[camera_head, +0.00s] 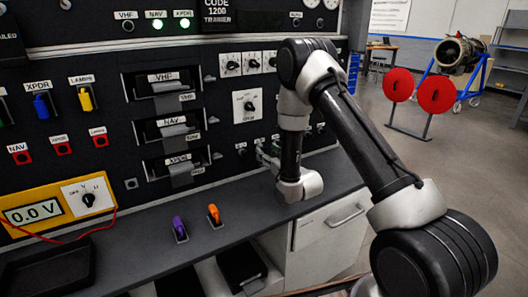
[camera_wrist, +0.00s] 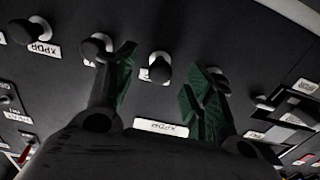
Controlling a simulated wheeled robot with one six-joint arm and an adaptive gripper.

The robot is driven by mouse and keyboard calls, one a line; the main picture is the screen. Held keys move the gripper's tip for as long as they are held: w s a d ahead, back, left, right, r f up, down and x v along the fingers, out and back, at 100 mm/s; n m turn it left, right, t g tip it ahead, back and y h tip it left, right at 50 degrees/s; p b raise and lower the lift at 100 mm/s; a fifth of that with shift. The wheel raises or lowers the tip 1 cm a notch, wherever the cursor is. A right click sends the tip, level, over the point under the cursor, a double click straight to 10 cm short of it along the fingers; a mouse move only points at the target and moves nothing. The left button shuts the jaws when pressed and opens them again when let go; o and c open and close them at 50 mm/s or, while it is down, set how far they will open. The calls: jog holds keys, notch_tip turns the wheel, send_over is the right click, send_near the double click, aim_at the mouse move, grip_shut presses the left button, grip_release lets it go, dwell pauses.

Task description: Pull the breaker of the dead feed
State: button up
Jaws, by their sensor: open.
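Several black breaker knobs stand in a row on the dark panel in the wrist view. One knob (camera_wrist: 160,67) lies between my fingertips in the picture; I cannot tell whether they touch it. Its label is mostly hidden. A second knob (camera_wrist: 97,45) is beside the left finger, and a third knob (camera_wrist: 30,31) at far left has an XPDR label (camera_wrist: 42,48) by it, upside down. My gripper (camera_wrist: 158,82) is open, with green pads. In the head view my gripper (camera_head: 266,156) is at the panel, partly behind my arm. The VHF lamp (camera_head: 128,26) is dark; the NAV lamp (camera_head: 157,25) and XPDR lamp (camera_head: 185,24) are green.
A yellow meter (camera_head: 62,203) reads 0.0 V. VHF, NAV and XPDR units (camera_head: 164,83) fill the middle rack. A purple plug (camera_head: 179,228) and an orange plug (camera_head: 214,214) stand on the bench (camera_head: 150,250). Open floor lies to the right.

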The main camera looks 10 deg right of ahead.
jog(key=shift+v, duration=2.65)
